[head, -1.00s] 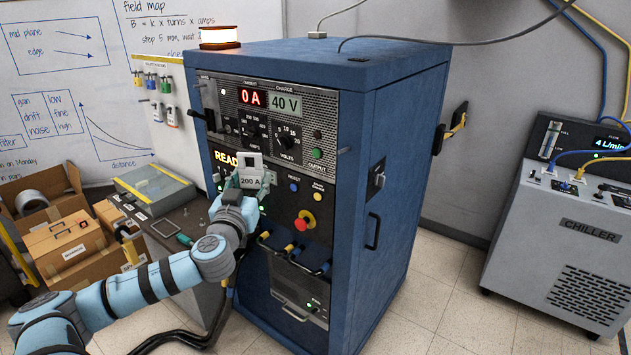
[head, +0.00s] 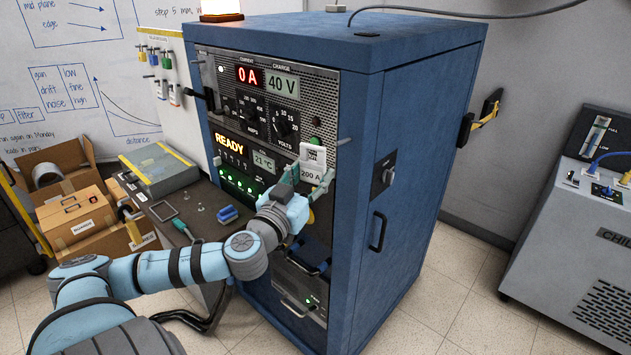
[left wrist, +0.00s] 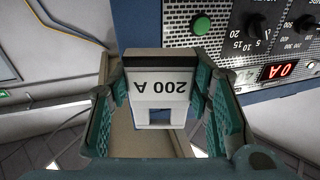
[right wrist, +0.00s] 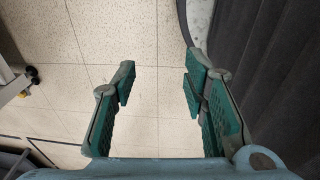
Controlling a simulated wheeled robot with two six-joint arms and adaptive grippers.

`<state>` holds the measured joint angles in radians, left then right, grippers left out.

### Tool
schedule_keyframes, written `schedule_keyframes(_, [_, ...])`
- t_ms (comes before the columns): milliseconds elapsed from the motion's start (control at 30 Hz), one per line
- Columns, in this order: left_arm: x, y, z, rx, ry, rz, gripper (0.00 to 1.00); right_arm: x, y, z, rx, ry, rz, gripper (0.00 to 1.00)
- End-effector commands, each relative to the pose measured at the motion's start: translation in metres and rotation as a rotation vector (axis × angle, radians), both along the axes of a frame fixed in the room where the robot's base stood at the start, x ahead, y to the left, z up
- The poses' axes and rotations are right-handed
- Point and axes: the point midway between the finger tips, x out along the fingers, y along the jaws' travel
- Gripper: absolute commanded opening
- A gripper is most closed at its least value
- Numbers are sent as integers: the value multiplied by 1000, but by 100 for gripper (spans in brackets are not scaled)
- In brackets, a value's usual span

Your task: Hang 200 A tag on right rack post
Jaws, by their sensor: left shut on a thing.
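The white 200 A tag (head: 312,160) has a dark band and a square hole. My left gripper (head: 308,178) is shut on it and holds it in front of the blue rack's panel. In the left wrist view the tag (left wrist: 160,88) sits between the teal fingers, its lettering upside down. The right rack post (head: 344,142) is a short peg at the panel's right edge, just right of and slightly above the tag; a gap shows between them. I cannot make out the post in the left wrist view. My right gripper (right wrist: 160,78) is open and empty over floor.
The blue rack (head: 405,150) fills the middle, with a handle (head: 377,232) on its side. A left post (head: 200,95) juts out at the panel's left. The chiller (head: 575,240) is at the right, with clear floor between.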

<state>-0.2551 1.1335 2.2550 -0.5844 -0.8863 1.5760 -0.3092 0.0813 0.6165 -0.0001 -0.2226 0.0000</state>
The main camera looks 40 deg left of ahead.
Motion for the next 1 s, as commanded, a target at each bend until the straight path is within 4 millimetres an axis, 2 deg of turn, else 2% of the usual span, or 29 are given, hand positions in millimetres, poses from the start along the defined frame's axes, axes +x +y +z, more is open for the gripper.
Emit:
schedule_keyframes(33, [4, 1, -5, -1, -4, 1, 27, -2, 0, -12, 0, 3, 0, 40])
schedule_keyframes(133, [13, 0, -5, -3, -7, -6, 27, -1, 0, -22, 0, 2, 0, 40])
schedule_keyframes(400, [43, -1, 0, -7, -7, -8, 27, 14, 0, -18, 1, -23, 1, 40])
schedule_keyframes(933, [94, -1, -3, -3, -3, -10, 28, 9, 2, -8, 3, -15, -1, 40])
schedule_keyframes(1000, [97, -1, -6, -1, -2, -11, 21, 9, 2, -10, 3, -15, -1, 40])
